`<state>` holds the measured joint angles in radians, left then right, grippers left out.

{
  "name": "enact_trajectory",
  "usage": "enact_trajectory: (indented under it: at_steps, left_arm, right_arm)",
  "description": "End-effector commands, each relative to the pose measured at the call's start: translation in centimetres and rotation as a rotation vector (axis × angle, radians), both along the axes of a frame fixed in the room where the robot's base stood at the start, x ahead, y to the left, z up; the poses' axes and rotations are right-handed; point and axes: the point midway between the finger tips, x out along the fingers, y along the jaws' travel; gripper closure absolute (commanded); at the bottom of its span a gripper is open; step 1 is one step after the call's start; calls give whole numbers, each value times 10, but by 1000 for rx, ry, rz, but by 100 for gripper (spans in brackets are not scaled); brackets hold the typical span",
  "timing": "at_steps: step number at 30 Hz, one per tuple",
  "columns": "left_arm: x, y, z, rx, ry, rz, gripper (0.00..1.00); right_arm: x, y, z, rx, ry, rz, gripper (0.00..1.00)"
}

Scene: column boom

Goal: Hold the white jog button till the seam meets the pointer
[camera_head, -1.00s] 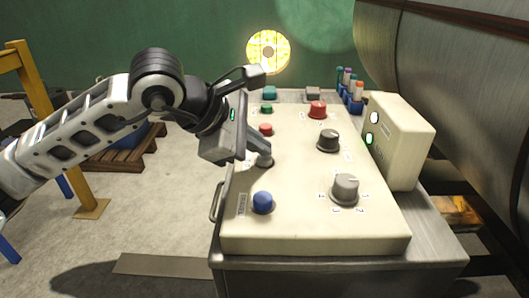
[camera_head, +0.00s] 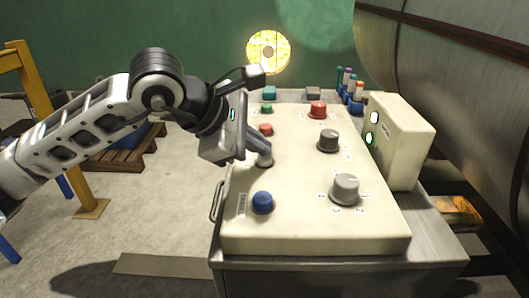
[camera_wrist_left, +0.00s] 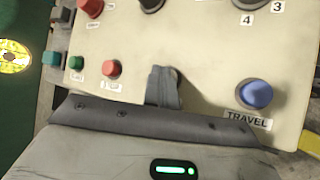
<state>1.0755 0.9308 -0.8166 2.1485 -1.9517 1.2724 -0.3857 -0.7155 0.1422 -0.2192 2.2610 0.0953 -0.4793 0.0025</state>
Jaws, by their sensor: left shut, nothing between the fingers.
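My left gripper (camera_head: 264,161) is shut with nothing between its fingers. Its tips point down onto the cream control panel (camera_head: 300,225), between a small red button (camera_head: 266,129) and the blue TRAVEL button (camera_head: 262,202). In the left wrist view the closed fingers (camera_wrist_left: 163,88) cover the panel at this spot. I cannot make out the white jog button; the fingertips may hide it. A dark reddish band (camera_head: 450,31) runs along the big metal drum (camera_head: 460,100) at upper right; it may be the seam. I cannot make out the pointer. My right gripper is not in view.
A dark knob (camera_head: 328,140), a grey knob (camera_head: 345,189) and a large red button (camera_head: 317,109) stand on the panel. A cream box (camera_head: 402,145) with lit lamps stands at its right edge. Yellow posts (camera_head: 80,185) are at left.

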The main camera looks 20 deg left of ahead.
Motion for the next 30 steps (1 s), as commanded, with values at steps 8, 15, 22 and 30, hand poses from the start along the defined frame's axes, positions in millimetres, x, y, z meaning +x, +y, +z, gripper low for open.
enact_trajectory:
  at_steps: [8,15,22,30]
  left_arm:
    - [0,0,-1,1,4,0,100]
    - [0,0,1,2,2,0,100]
    - [0,0,13,1,1,0,100]
    - [0,0,18,1,2,-1,100]
  right_arm:
    - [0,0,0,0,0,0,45]
    - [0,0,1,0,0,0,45]
    - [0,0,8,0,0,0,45]
    - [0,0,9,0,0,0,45]
